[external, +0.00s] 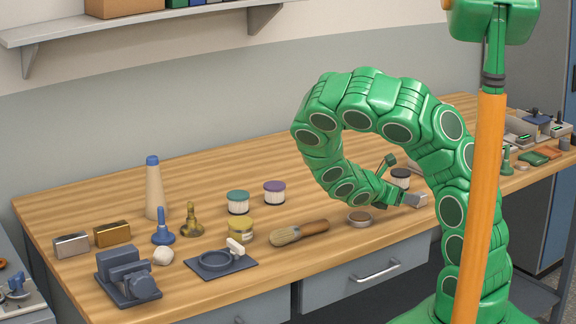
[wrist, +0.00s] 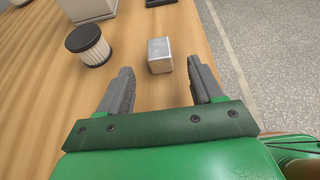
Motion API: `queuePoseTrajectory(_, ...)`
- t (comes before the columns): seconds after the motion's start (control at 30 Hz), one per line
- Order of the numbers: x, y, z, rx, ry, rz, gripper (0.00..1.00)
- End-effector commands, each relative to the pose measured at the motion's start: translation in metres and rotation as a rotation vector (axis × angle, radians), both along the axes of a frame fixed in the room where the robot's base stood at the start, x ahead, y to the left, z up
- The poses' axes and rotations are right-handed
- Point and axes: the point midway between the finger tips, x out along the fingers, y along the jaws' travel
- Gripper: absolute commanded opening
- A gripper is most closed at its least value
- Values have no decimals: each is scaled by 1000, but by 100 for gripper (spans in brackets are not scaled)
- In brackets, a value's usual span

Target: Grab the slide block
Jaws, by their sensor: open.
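A small silver metal block (wrist: 159,56), which looks like the slide block, stands on the wooden bench just ahead of my gripper (wrist: 160,84). In the external view the block (external: 419,200) shows at the tip of my green arm, partly hidden by the gripper (external: 404,198).
A black-lidded ribbed jar (wrist: 88,46) stands left of the block; it also shows in the external view (external: 400,178). The bench's edge is close on the right in the wrist view.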

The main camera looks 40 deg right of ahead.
Motion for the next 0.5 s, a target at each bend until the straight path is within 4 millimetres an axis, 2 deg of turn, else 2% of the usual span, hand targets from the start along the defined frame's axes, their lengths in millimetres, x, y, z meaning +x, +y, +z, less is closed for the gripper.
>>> queuePoseTrajectory(0.5, 0, -31, -11, -2, 1, -3, 66)
